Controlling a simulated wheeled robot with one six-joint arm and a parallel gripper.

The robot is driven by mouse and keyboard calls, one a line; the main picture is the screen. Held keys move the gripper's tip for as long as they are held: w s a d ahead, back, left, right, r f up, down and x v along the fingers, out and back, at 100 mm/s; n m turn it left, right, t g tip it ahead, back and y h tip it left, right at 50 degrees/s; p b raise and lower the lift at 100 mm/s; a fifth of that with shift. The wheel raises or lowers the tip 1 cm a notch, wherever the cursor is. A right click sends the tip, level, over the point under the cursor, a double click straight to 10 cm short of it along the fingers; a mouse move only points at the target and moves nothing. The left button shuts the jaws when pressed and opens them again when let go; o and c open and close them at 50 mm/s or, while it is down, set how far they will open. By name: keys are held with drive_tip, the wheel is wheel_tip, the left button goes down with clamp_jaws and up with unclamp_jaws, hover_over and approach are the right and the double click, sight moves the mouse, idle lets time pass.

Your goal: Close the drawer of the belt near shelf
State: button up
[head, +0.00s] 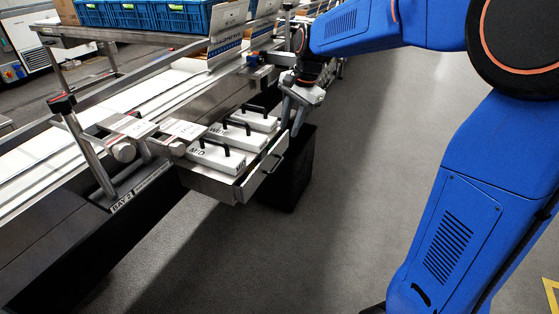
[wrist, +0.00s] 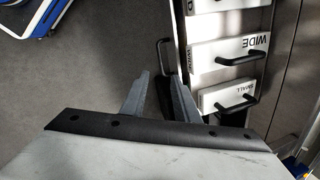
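The drawer (head: 214,185) under the belt (head: 105,112) is pulled out toward the aisle. It holds white blocks with black handles, labelled MID (head: 213,157), WIDE (head: 238,135) and, in the wrist view, SMALL (wrist: 227,96). A bar handle (head: 275,163) is on the drawer's front. My gripper (head: 293,125) is at the far end of the drawer front, pointing down. In the wrist view its two grey fingers (wrist: 158,76) are apart with nothing held between them. The drawer's dark front handle (wrist: 162,57) shows just beyond the fingertips; contact cannot be told.
A shelf above the belt carries blue crates (head: 165,14) and upright cartons (head: 228,25). A dark box-like block (head: 291,180) stands on the floor beside the drawer's far end. The grey floor (head: 330,230) in front of the drawer is clear.

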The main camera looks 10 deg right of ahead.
sight(278, 165)
drive_tip(key=w+a+f+n, duration=0.1)
drive_tip(key=f, duration=0.4)
drive_tip(key=a+f+n, duration=0.1)
drive_tip(key=f, duration=0.4)
drive_tip(key=w+a+f+n, duration=0.1)
drive_tip(key=f, duration=0.5)
drive_tip(key=shift+w+n+h, duration=0.3)
drive_tip(key=shift+w, duration=0.05)
drive_tip(key=shift+c, duration=0.7)
clamp_jaws()
